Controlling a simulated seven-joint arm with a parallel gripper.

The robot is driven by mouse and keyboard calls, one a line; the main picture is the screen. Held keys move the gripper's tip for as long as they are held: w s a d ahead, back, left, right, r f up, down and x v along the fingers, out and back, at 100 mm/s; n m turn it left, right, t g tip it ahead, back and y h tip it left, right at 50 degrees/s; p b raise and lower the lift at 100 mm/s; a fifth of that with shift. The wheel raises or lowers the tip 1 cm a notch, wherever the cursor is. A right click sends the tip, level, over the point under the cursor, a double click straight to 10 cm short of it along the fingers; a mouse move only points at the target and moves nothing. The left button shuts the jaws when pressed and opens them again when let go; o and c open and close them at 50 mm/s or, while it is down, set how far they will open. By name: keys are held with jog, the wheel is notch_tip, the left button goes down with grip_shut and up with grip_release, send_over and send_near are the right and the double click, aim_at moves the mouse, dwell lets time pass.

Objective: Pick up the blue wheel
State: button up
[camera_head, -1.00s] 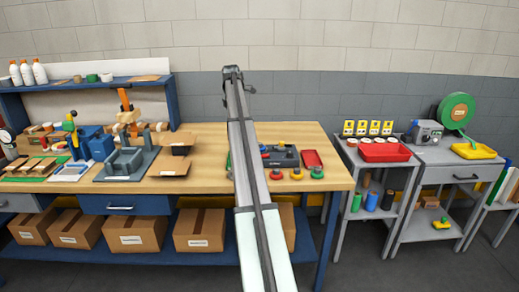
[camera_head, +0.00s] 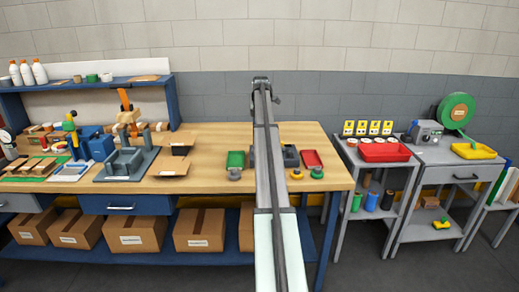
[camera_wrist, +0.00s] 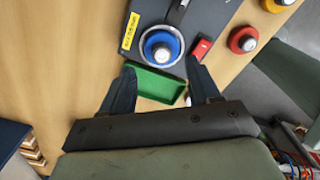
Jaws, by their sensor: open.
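The blue wheel (camera_wrist: 162,46) shows in the wrist view as a blue ring with a pale centre, seated on a round grey base. It is on a dark grey box (camera_wrist: 205,14) with a yellow label. My gripper (camera_wrist: 160,68) is open and empty, its two dark fingers apart. In the picture the wheel lies just beyond the fingertips, between their lines; I see no contact. In the head view my arm covers the wheel and most of the box (camera_head: 291,156).
A green tray (camera_wrist: 150,82) lies beside the box, seen between my fingers. A red block (camera_wrist: 201,48) is near the wheel. Bare wooden bench (camera_head: 210,140) is to the left.

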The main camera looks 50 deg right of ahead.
jog(key=shift+a+f, duration=0.15)
jog(key=shift+f, duration=1.45)
jog(key=shift+a+f, duration=0.15)
jog(key=shift+f, duration=1.45)
grip_shut()
